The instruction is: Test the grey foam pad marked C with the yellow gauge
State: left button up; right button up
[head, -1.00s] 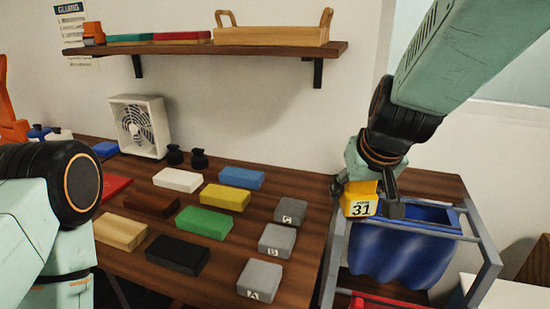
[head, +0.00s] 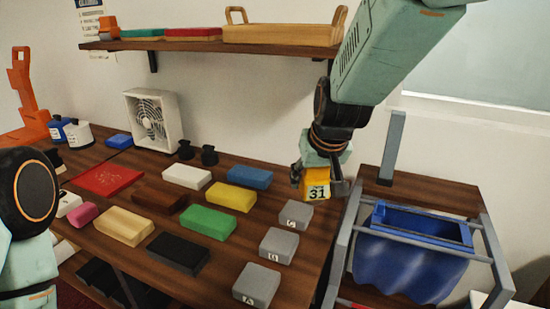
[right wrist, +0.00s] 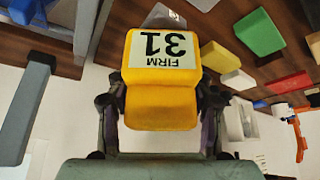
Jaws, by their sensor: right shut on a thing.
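The yellow gauge (head: 314,181) is held in my right gripper (head: 321,186), above the counter near the pad marked C. Its label reads "FIRM 31", and it fills the middle of the right wrist view (right wrist: 162,80) between the two fingers (right wrist: 160,110). The grey foam pad marked C (head: 295,215) lies flat below the gauge. In the right wrist view a grey pad shows partly behind the gauge. The grey pads marked B (head: 279,245) and A (head: 257,286) lie in front of it. My left arm is at the left edge; its gripper is out of the frame.
Coloured blocks, including a green one (head: 208,222) and a yellow one (head: 230,197), lie left of the pads. A blue bin in a grey frame (head: 339,262) stands right. A white fan (head: 152,121) is behind, beneath a wooden shelf (head: 200,45).

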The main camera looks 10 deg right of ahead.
jog(key=w, duration=0.3)
jog(key=m+p, duration=0.1)
jog(key=p, duration=0.1)
send_over(296, 205)
jog(key=shift+h, duration=0.4)
notch_tip(296, 205, down, 6)
jog(key=shift+s+r, duration=0.1)
notch_tip(296, 205, down, 4)
jog(key=shift+r+b, duration=0.2)
jog(key=shift+b, duration=0.9)
jog(key=shift+d+f+b, duration=0.1)
jog(key=shift+f+b, duration=0.25)
jog(key=shift+f, duration=0.15)
jog(key=shift+a, duration=0.25)
pick_arm(q)
jog(key=shift+s+a+f, duration=0.1)
jog(key=shift+a+f, duration=0.1)
jog(key=shift+f, duration=0.15)
pick_arm(e)
jog(key=shift+d+f, duration=0.1)
pick_arm(q)
jog(key=shift+d, duration=0.1)
pick_arm(e)
jog(key=shift+d, duration=0.15)
